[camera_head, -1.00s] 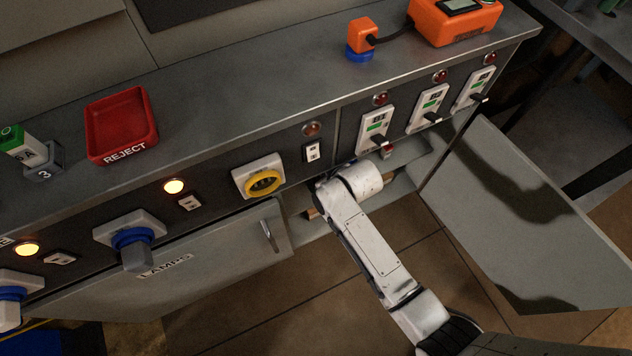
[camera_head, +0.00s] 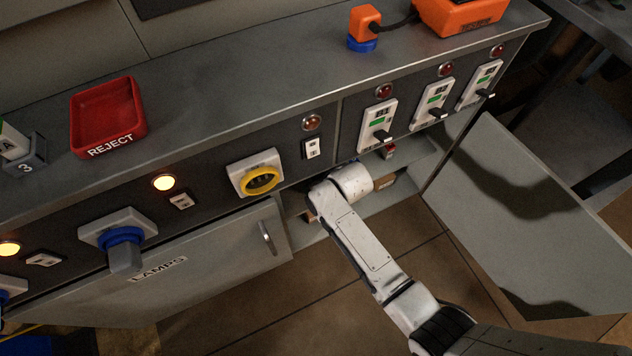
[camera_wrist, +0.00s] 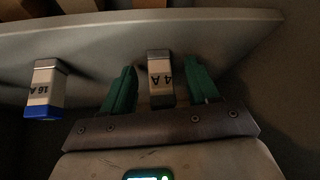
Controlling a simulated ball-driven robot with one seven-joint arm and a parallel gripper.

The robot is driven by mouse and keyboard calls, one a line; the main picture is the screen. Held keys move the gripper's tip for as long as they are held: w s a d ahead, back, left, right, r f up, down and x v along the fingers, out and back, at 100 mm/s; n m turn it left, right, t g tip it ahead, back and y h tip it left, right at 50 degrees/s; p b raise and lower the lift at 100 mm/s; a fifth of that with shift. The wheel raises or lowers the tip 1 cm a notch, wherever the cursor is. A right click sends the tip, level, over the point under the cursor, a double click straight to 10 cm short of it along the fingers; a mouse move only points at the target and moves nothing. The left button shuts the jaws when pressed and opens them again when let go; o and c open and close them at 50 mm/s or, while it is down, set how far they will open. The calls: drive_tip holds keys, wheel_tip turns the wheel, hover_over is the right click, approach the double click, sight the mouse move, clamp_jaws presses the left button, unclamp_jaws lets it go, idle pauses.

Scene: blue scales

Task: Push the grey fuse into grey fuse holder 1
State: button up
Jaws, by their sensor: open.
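A fuse marked 4 A with grey ends (camera_wrist: 160,80), which looks like the grey fuse, stands on a pale shelf in the wrist view. My gripper (camera_wrist: 162,73) is open, with its green fingers on either side of this fuse and gaps showing at both sides. In the head view my gripper is hidden at the open cabinet below the counter. A grey block marked 3 (camera_head: 27,158) sits at the far left of the counter, beside a partly cut-off white and green piece. I cannot make out grey fuse holder 1.
A 16 A fuse with a blue end (camera_wrist: 45,90) stands left of my gripper. The shelf (camera_wrist: 225,35) has brownish blocks behind. An open cabinet door (camera_head: 530,225) is right of my arm; the LAMPS door (camera_head: 200,255) is left. A red REJECT tray (camera_head: 108,115) sits on the counter.

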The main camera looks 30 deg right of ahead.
drive_tip(key=c, duration=1)
drive_tip(key=shift+r+p, duration=0.2)
drive_tip(key=shift+p, duration=0.15)
drive_tip(key=s+d+p, duration=0.1)
drive_tip(key=s, duration=0.5)
drive_tip(key=s+d+p, duration=0.1)
drive_tip(key=s+p, duration=0.1)
drive_tip(key=s, duration=0.4)
drive_tip(key=s+d+p, duration=0.1)
drive_tip(key=s, duration=0.4)
drive_tip(key=shift+s+d+f+p, duration=0.1)
drive_tip(key=shift+s+d+p, duration=0.15)
drive_tip(key=shift+s+p, duration=0.15)
drive_tip(key=shift+w, duration=0.1)
